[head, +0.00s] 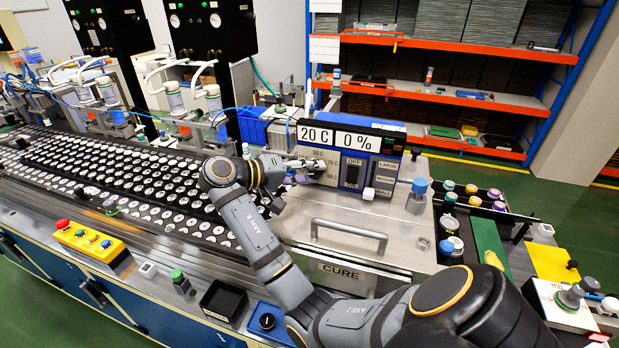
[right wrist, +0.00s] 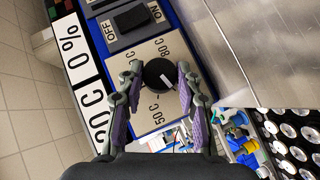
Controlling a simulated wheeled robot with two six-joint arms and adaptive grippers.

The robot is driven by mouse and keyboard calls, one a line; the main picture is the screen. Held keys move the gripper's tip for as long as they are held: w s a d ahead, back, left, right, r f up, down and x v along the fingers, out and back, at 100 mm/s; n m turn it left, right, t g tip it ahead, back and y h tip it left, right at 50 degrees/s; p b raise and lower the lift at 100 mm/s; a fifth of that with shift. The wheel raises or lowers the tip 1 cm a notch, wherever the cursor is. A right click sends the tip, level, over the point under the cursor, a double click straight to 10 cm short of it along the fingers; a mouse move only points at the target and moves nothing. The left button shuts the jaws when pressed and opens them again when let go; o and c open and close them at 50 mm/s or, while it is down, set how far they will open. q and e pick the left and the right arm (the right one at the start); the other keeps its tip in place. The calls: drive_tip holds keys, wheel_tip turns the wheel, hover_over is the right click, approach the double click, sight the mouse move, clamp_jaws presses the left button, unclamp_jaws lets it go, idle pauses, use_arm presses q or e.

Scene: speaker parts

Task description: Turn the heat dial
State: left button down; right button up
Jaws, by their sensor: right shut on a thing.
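The heat dial (right wrist: 158,74) is a round black knob with a short white mark, on a pale panel printed with temperatures, "50 C" and "80 C" among them. My right gripper (right wrist: 157,80) has its fingers on both sides of the dial and is shut on it. In the head view my right gripper (head: 306,172) is at the left face of the control box (head: 376,158) and covers the dial. The display (head: 316,134) above reads "20 C". My left gripper is not in view.
Beside it, a display (head: 357,141) reads "0 %". An ON/OFF switch (head: 352,176) sits to the right of the dial panel. The CURE lid handle (head: 349,234) stands in front. Trays of round parts (head: 120,180) lie to the left.

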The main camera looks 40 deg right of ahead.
drive_tip(key=o, duration=1.2)
drive_tip(key=shift+c, duration=0.2)
drive_tip(key=v, duration=0.7)
drive_tip(key=shift+w+a+r, duration=0.1)
drive_tip(key=shift+a, duration=0.25)
drive_tip(key=shift+d, duration=0.15)
